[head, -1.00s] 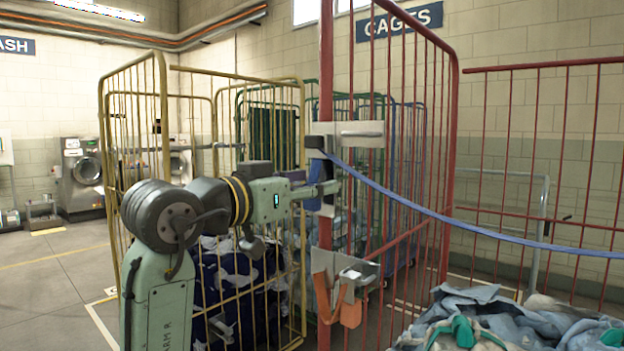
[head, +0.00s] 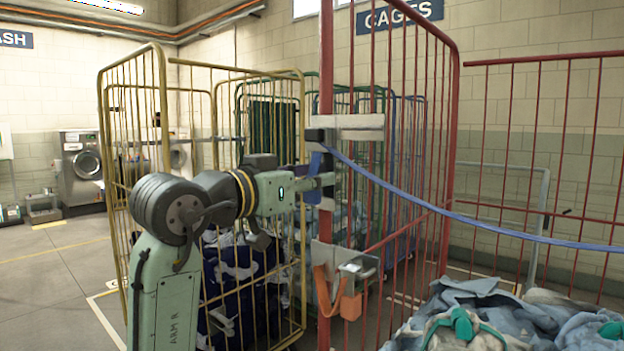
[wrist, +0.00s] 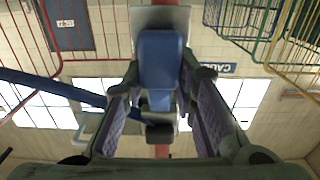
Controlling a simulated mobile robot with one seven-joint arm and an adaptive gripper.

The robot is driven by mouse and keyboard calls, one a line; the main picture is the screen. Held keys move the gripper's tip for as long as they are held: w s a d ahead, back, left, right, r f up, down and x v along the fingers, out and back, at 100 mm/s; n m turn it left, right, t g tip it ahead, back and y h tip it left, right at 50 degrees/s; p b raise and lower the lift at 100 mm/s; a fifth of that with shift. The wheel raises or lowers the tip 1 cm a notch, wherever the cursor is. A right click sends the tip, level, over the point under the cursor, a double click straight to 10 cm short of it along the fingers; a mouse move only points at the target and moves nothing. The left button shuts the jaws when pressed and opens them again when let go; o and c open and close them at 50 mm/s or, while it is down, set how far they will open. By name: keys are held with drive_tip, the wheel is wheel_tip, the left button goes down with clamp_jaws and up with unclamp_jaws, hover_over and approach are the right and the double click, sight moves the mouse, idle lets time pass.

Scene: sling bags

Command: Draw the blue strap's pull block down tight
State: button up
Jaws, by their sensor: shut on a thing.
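The blue strap (head: 450,215) runs from a buckle (head: 318,135) on the red cage post and sags across the open front to the right. Its blue pull block (head: 315,163) hangs just below the buckle, against the post, partly hidden by my gripper (head: 325,181). In the wrist view the block (wrist: 160,65) stands between the two purple-padded fingers of my gripper (wrist: 163,85). My gripper is shut on it. The strap (wrist: 50,88) also shows at left in the wrist view.
A yellow cage (head: 160,110) with dark laundry stands close behind my arm. Pale laundry (head: 480,315) fills the red cage at lower right.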

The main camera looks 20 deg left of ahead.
sight(323, 235)
clamp_jaws()
wheel_tip(323, 235, down, 11)
drive_tip(key=b, duration=0.6)
drive_tip(key=shift+r, duration=0.2)
drive_tip(key=o, duration=0.6)
unclamp_jaws()
drive_tip(key=o, duration=0.4)
drive_tip(key=shift+r, duration=0.1)
drive_tip(key=shift+s, duration=0.1)
